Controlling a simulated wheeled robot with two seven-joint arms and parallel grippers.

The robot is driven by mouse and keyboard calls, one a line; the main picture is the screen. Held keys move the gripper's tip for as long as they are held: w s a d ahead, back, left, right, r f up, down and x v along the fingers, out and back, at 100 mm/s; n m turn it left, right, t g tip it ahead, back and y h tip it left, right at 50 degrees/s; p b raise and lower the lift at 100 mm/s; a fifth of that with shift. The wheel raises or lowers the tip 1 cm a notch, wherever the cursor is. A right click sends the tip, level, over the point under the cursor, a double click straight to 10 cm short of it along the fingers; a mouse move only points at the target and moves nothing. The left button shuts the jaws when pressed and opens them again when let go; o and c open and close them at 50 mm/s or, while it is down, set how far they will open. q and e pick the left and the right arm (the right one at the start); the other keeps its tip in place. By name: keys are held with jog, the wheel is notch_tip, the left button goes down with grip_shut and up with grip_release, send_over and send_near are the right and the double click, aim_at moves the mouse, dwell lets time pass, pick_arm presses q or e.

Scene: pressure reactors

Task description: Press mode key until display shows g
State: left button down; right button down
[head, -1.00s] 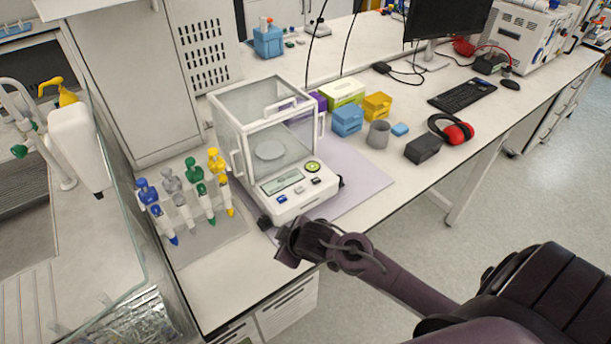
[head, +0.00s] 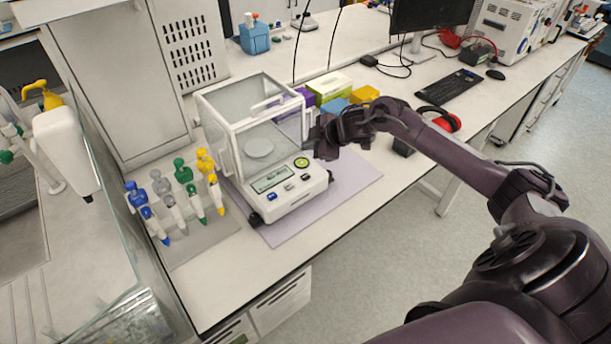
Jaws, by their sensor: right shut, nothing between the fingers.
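The analytical balance (head: 255,145) stands on a pale purple mat (head: 345,190), with a glass draft shield over a round pan (head: 259,148). The display text is too small to read. My right gripper (head: 322,140) is shut and empty, held just right of the balance, above the mat and apart from the keys as far as I can tell. My left gripper is not in view.
Pipettes (head: 175,195) stand in a rack left of the balance. Small boxes (head: 330,87) and red ear muffs (head: 441,118) lie behind and beside my right arm. A keyboard (head: 450,87) and monitor (head: 428,15) are farther back. The bench front is clear.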

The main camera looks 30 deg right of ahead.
aim_at(305, 177)
notch_tip(305, 177, down, 8)
jog(key=b, duration=0.7)
jog(key=shift+f, duration=0.45)
dwell(1.6)
jog(key=shift+f+b, duration=0.35)
jog(key=shift+f, duration=0.05)
jog(key=shift+f, duration=0.45)
dwell(0.4)
dwell(0.4)
jog(key=shift+r+p, duration=0.6)
jog(key=shift+r, duration=0.3)
